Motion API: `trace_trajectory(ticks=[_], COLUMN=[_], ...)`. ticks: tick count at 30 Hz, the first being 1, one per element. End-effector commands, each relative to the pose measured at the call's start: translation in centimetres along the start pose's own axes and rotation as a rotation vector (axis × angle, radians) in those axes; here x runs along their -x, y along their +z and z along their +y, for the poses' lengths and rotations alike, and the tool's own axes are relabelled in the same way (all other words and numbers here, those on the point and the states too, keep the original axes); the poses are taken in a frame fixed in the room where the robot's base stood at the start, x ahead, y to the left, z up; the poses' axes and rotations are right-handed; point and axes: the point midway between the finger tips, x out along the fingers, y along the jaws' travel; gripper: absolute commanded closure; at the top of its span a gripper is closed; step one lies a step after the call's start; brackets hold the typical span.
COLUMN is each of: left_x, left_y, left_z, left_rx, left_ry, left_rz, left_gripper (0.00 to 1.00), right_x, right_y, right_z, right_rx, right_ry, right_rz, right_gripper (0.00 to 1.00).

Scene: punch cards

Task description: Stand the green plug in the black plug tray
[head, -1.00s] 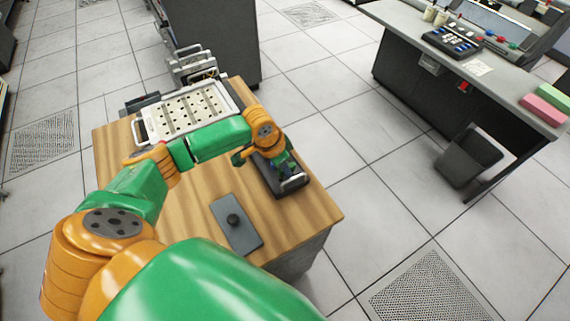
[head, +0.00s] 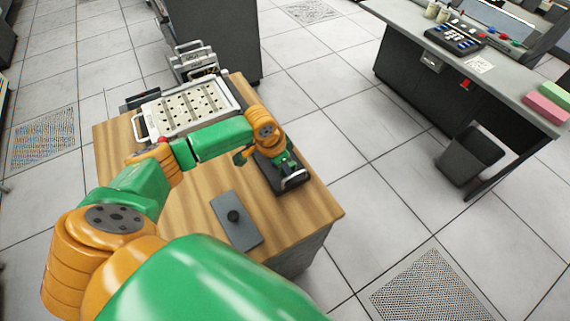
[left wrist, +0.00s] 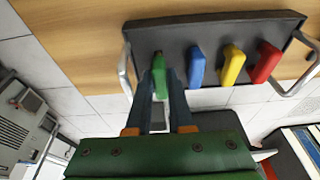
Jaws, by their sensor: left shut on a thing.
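The black plug tray (left wrist: 222,32) lies on the wooden cart top, with metal handles at its ends; in the head view the tray (head: 298,185) is at the cart's right edge. In the left wrist view a blue plug (left wrist: 197,66), a yellow plug (left wrist: 232,65) and a red plug (left wrist: 265,62) stand in a row in it. My left gripper (left wrist: 161,88) is shut on the green plug (left wrist: 160,72), at the row's left end. In the head view my left gripper (head: 286,167) is over the tray.
A white perforated panel (head: 183,109) with handles lies at the back of the wooden cart top (head: 180,217). A grey console desk (head: 430,60) and a dark bin (head: 470,150) stand apart at right.

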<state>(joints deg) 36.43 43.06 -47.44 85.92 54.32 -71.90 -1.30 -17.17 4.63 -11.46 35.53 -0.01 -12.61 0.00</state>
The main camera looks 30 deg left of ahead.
Motion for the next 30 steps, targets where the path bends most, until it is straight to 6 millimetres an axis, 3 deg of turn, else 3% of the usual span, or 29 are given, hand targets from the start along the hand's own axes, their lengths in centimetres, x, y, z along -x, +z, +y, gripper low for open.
trace_trajectory(ticks=[30], left_x=[-1.5], left_y=[0.4], left_z=[0.0], left_rx=[0.0], left_ry=[0.001], left_rz=[-0.001], left_gripper=[1.0], right_x=[-0.7], right_y=[0.1], right_z=[0.0], right_rx=[0.0], right_ry=[0.0], right_rz=[-0.001], right_gripper=[0.5])
